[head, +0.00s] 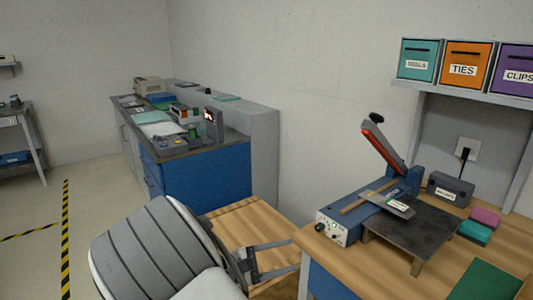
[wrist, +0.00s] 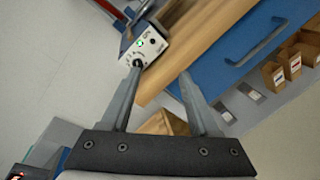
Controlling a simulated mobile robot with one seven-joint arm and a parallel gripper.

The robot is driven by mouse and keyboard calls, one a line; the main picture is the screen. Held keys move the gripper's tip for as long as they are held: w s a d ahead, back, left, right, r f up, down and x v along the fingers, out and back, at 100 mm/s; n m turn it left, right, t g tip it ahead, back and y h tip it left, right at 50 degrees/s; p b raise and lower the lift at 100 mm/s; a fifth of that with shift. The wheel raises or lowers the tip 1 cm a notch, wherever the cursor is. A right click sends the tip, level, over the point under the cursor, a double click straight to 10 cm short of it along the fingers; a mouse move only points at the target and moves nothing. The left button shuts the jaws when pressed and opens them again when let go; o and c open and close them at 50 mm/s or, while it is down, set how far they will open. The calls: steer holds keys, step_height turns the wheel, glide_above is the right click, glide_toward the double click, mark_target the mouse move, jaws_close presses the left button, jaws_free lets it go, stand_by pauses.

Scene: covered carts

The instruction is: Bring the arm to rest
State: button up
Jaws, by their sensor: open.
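My arm (head: 165,250) is raised at the bottom left of the head view, in front of the wooden bench. My gripper (head: 294,256) points right, its two grey fingers apart with nothing between them. In the wrist view, my gripper (wrist: 160,70) is open too, and its fingers reach up toward the bench edge. Beyond the fingertips is the white control panel (wrist: 146,45) of a blue lever device (head: 345,222). I cannot tell the exact gap between the fingers and the bench.
The device's red lever (head: 383,145) stands raised over a dark plate (head: 415,228). Teal, orange (head: 467,66) and purple bins sit on a shelf above. A blue cabinet (head: 205,175) with equipment stands at the back wall. Open floor with striped tape (head: 66,230) lies left.

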steer(key=s+d+r+m+g+y+p, duration=0.4)
steer(key=s+d+r+m+g+y, duration=0.3)
steer(key=s+d+r, duration=0.3)
steer(key=s+r+m+t+y+p, duration=0.5)
steer(key=s+r+m+y, duration=0.1)
steer(key=s+r, duration=0.7)
steer(key=shift+s+m+y, duration=0.4)
steer(key=shift+y, duration=0.2)
